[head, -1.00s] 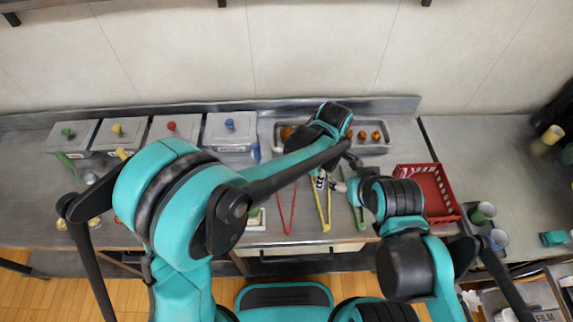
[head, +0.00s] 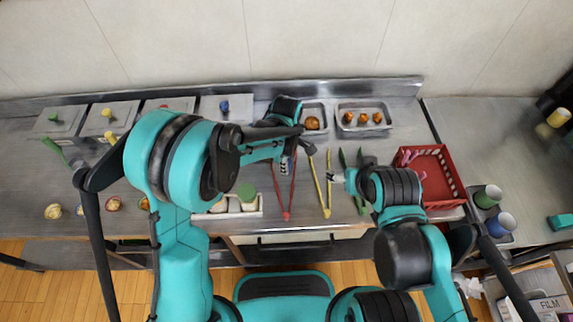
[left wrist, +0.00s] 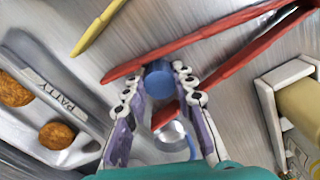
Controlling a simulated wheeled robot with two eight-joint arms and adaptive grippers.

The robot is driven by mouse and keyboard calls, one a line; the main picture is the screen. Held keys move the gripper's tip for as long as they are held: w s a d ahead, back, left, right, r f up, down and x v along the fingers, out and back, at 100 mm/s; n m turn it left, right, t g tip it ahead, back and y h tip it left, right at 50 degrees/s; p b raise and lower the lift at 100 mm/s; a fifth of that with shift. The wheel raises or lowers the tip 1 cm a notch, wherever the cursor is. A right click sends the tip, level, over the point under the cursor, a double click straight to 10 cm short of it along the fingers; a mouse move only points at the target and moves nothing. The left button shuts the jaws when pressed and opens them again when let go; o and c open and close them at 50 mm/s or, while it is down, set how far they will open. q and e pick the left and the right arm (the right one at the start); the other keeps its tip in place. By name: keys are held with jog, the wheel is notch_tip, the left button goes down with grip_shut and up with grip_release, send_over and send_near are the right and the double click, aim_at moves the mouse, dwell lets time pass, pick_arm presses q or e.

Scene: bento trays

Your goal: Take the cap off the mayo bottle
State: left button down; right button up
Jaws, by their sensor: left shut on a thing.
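My left gripper (head: 287,164) is over the counter beside the red tongs (head: 283,197). In the left wrist view its fingers (left wrist: 160,90) are closed around a blue, round-ended piece (left wrist: 158,76), which looks like a handle. A shiny metal round part (left wrist: 170,134) shows below it between the fingers; whether the two are joined is unclear. A white holder (head: 238,214) with bottles stands front left of this gripper. One bottle has a green top (head: 247,191); I cannot tell which one is the mayo. My right gripper (head: 336,178) is small in the head view, near the yellow tongs (head: 321,191).
Metal trays with round browned food (head: 363,118) stand at the back. Green tongs (head: 360,184) and a red basket (head: 441,158) lie to the right. Lidded containers (head: 108,119) line the back left. Cups (head: 488,197) stand at the right.

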pick_arm(q)
jog(key=shift+f, duration=0.15)
jog(key=c, duration=1.3)
grip_release()
jog(key=shift+o, duration=0.2)
jog(key=shift+r, duration=0.2)
